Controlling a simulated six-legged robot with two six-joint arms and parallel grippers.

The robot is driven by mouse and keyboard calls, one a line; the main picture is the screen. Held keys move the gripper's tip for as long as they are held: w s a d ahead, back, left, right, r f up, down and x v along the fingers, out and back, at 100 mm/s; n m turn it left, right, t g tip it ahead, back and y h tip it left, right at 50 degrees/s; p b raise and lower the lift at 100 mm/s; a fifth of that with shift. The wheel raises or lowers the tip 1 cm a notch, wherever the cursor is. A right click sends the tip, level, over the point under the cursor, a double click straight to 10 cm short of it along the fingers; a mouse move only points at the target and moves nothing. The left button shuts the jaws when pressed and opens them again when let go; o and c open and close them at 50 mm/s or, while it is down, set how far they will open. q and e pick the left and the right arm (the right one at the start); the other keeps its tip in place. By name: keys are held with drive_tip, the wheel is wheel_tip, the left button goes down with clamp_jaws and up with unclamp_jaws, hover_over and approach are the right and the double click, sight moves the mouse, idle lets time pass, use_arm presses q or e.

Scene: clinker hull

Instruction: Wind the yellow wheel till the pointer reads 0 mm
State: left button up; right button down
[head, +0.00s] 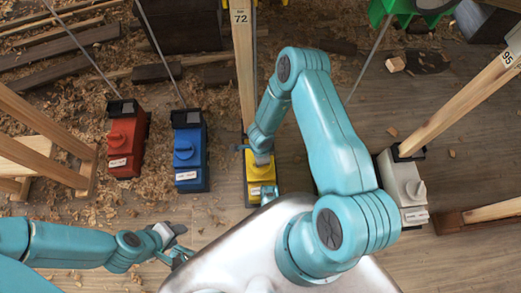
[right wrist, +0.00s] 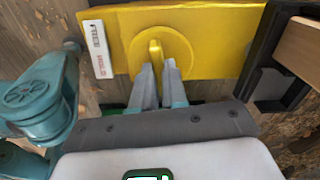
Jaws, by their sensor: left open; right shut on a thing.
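The yellow box (head: 261,172) stands at the foot of the post marked 72, partly covered by my right arm. In the right wrist view, the yellow wheel (right wrist: 137,48) is a round disc with a raised grip bar on the box's yellow face (right wrist: 220,30). My right gripper (right wrist: 157,66) is shut on that bar, a finger on each side. I cannot make out a pointer or mm scale. My left gripper (head: 180,243) is open and empty, low in the head view, away from the boxes.
A red box (head: 126,142) and a blue box (head: 189,152) with similar knobs stand left of the yellow one. A white box (head: 404,188) stands right, by the post marked 95 (head: 470,98). Wooden trestle legs (head: 45,150) stand left. Shavings litter the floor.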

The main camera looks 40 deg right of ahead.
drive_tip(key=c, duration=1.2)
unclamp_jaws()
drive_tip(key=shift+o, duration=0.2)
wheel_tip(320, 180, up, 16)
drive_tip(key=p, duration=0.7)
drive_tip(key=shift+r+p, duration=0.2)
drive_tip(key=shift+p, duration=0.15)
